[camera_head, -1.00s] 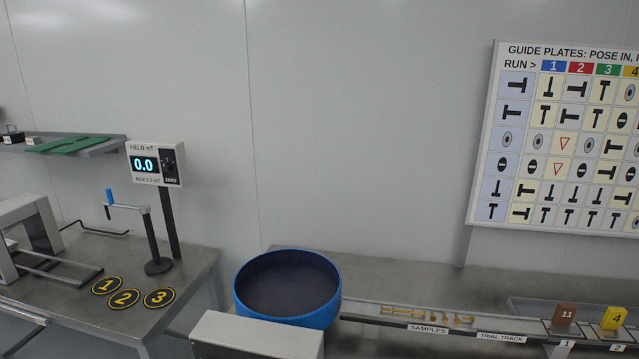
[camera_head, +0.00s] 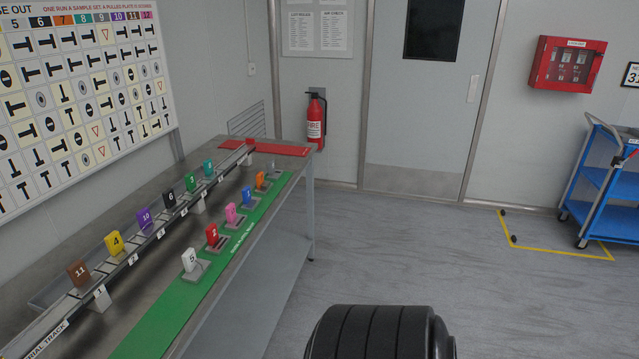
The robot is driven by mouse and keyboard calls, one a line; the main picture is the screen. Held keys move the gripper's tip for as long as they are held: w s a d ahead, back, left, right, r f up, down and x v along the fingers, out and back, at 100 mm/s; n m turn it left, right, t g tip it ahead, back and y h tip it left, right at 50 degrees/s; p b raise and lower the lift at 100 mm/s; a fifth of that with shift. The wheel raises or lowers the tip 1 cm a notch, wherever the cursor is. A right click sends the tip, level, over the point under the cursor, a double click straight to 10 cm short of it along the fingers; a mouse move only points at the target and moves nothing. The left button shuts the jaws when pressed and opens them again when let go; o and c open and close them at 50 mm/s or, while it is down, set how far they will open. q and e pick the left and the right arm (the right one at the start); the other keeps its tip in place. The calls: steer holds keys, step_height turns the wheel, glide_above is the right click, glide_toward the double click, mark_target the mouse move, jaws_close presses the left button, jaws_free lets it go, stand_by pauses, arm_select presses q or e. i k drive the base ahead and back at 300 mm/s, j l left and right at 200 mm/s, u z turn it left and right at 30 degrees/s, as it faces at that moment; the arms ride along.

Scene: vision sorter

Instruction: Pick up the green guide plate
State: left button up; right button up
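The green guide plate (camera_head: 191,182) stands upright on the trial track (camera_head: 128,262), a raised rail running along the bench. It sits between the black plate (camera_head: 169,197) and the teal plate (camera_head: 209,168). Its number is small and looks like a 3. Neither of my grippers is in view. A black rounded part of my own arm shows at the bottom centre, well apart from the plates.
Brown (camera_head: 79,273), yellow (camera_head: 114,243) and purple (camera_head: 144,218) plates stand nearer on the track. More plates stand along a green strip (camera_head: 160,318) at the bench's front edge. Open floor (camera_head: 420,240) lies to the right; a blue cart (camera_head: 605,185) stands at far right.

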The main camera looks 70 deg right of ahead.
mark_target(194, 189)
steer(key=z, duration=1.9)
steer(key=u, duration=0.25)
steer(key=i+l+u, duration=0.15)
steer(key=u, duration=0.25)
steer(key=i+l+u, duration=0.1)
steer(key=l+u, duration=0.25)
steer(key=i+l+u, duration=0.1)
steer(key=l+u, duration=0.3)
steer(key=i+l+u, duration=0.15)
steer(key=l+u, duration=0.15)
steer(key=l, duration=1.15)
steer(key=l+u, duration=0.35)
steer(key=l, duration=1.1)
